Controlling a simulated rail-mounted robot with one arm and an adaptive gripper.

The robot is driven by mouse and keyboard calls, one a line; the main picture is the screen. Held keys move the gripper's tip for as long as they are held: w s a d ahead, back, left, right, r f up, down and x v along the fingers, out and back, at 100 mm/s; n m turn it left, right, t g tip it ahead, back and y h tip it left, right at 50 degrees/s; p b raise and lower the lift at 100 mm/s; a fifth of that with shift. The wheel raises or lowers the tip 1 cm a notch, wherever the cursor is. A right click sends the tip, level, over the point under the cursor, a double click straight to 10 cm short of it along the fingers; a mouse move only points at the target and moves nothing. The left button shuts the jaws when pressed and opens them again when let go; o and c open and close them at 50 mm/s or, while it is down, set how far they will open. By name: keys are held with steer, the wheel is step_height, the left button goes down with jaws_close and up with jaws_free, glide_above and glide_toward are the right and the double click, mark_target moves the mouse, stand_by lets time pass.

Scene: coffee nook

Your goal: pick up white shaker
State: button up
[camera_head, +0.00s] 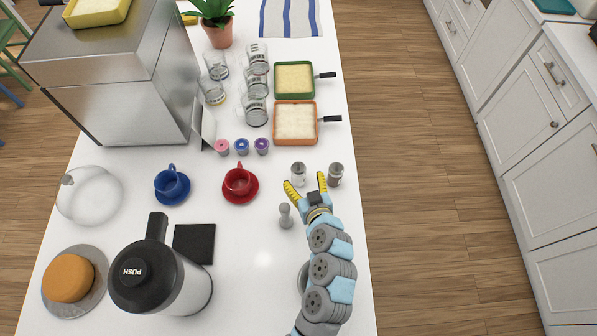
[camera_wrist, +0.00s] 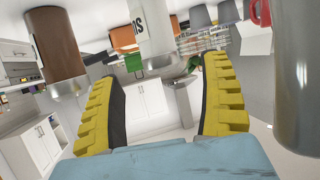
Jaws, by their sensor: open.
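The white shaker (camera_head: 298,175), a small clear-sided one with pale contents, stands upright on the white counter in the head view. My gripper (camera_head: 306,181) is open and empty, its two yellow fingers pointing at it; the left fingertip is close by, and contact cannot be told. In the wrist view, which looks upside down, a white body with dark letters (camera_wrist: 153,28) shows beyond and between the fingers; I cannot tell surely that it is the shaker. A brown-filled shaker (camera_head: 336,174) stands just right of the gripper, and also shows in the wrist view (camera_wrist: 57,43).
A small grey-white shaker or grinder (camera_head: 286,215) stands left of my wrist. The red cup (camera_head: 239,182), coloured pods (camera_head: 241,147) and orange-rimmed pan (camera_head: 296,122) are nearby. The counter's right edge is close to the brown-filled shaker. Bare counter lies between red cup and grinder.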

mark_target(301, 175)
steer(key=shift+p+x, duration=0.55)
steer(key=shift+x, duration=2.4)
steer(key=c, duration=1.3)
steer(key=shift+c, duration=0.2)
step_height(301, 175, up, 10)
steer(key=shift+r+b, duration=0.1)
steer(key=shift+b, duration=0.5)
steer(key=o, duration=0.3)
steer(key=shift+c, duration=1.3)
